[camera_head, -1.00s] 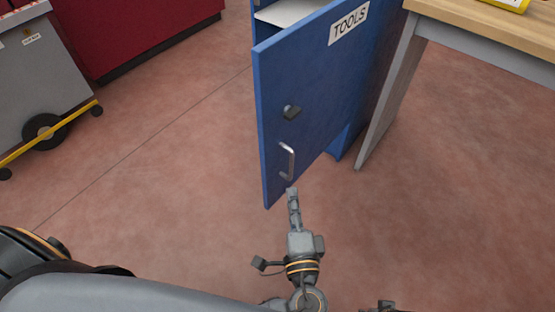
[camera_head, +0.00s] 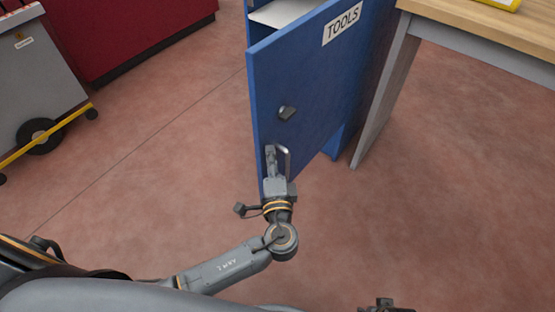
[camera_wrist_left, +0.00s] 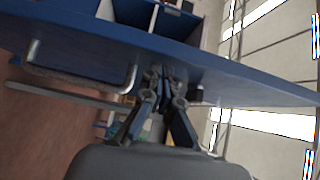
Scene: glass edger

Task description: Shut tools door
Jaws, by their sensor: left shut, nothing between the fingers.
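A wooden-topped workbench (camera_head: 475,32) stands right of the cabinet, its grey leg close by. A grey wheeled cart (camera_head: 40,80) and a red cabinet (camera_head: 130,30) are at the left. The floor left of the door is clear.

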